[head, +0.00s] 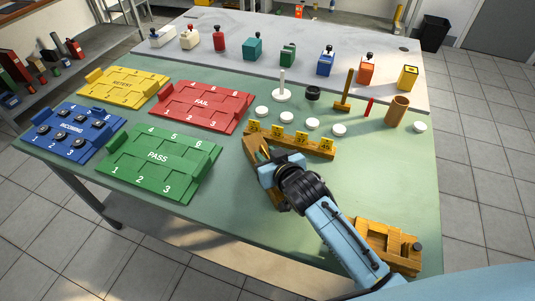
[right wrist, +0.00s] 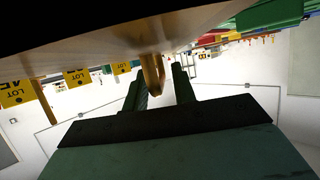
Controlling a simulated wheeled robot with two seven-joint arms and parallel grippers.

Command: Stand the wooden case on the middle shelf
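A brown wooden piece, which looks like the wooden case (head: 251,151), sits at the table's front middle, partly hidden by my right gripper (head: 268,160). In the right wrist view a tan handle-like bar (right wrist: 152,75) shows between the two green fingertips of the right gripper (right wrist: 158,80). A gap shows beside the bar, so the fingers look open; contact cannot be told. A broad dark surface fills the top of that view. Another wooden box (head: 388,246) with a dark knob lies at the front right. Which shelf is the middle one cannot be told. My left gripper is not in view.
A wooden rack with yellow LOT tags (head: 318,148) stands just behind the right gripper. Green PASS (head: 158,160), red FAIL (head: 203,104), yellow (head: 123,87) and blue (head: 72,131) trays fill the left. White discs (head: 312,124) lie behind. A shelf unit (head: 60,91) stands far left.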

